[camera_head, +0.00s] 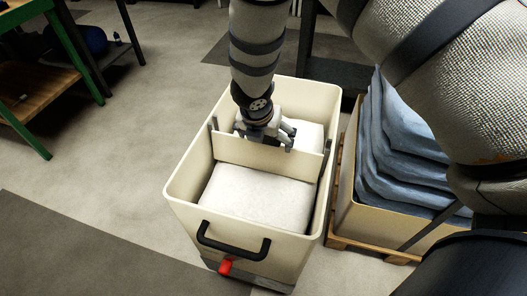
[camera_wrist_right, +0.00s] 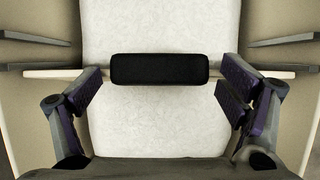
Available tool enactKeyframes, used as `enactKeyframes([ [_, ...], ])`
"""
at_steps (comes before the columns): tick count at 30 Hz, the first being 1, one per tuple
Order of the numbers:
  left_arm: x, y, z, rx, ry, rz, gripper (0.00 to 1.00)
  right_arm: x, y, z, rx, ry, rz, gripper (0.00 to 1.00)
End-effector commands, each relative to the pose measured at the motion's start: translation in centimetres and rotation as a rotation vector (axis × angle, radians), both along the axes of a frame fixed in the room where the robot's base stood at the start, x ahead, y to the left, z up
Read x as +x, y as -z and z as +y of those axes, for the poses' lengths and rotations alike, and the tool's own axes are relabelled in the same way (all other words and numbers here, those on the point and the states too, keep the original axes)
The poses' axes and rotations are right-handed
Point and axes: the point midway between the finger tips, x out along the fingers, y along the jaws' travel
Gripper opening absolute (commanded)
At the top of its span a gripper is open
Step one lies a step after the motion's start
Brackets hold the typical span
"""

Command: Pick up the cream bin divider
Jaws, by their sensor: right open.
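The cream bin divider (camera_head: 258,157) stands upright across the middle of a cream bin (camera_head: 178,187), its ends in dark slotted guides on the side walls. In the right wrist view it is a thin cream edge (camera_wrist_right: 60,74) with a black grip (camera_wrist_right: 160,69) at its middle. My right gripper (camera_head: 268,137) is inside the bin, over the divider's top edge, and hides the grip in the head view. In the wrist view its open fingers (camera_wrist_right: 160,92) are on either side of the grip, near its ends, with nothing clamped. My left gripper is not in view.
White filling (camera_head: 257,194) lies on both sides of the divider. The bin has a black front handle (camera_head: 232,250) and a red knob (camera_head: 225,267). A crate of folded blue cloth (camera_head: 395,150) on a pallet stands close at right.

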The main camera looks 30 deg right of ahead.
Motion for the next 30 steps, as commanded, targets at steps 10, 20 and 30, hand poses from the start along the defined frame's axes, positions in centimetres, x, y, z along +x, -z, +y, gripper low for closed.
enactKeyframes([
  [10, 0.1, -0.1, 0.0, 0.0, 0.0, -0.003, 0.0, 0.0, -0.3, 0.0, 0.001, 0.0, -0.004, 0.47],
  [20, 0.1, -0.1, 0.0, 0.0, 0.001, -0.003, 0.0, 0.1, -0.3, 0.0, 0.001, 0.0, -0.004, 0.12],
  [30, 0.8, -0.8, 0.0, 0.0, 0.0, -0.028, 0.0, 0.3, -5.1, 0.0, 0.004, 0.003, -0.015, 0.11],
])
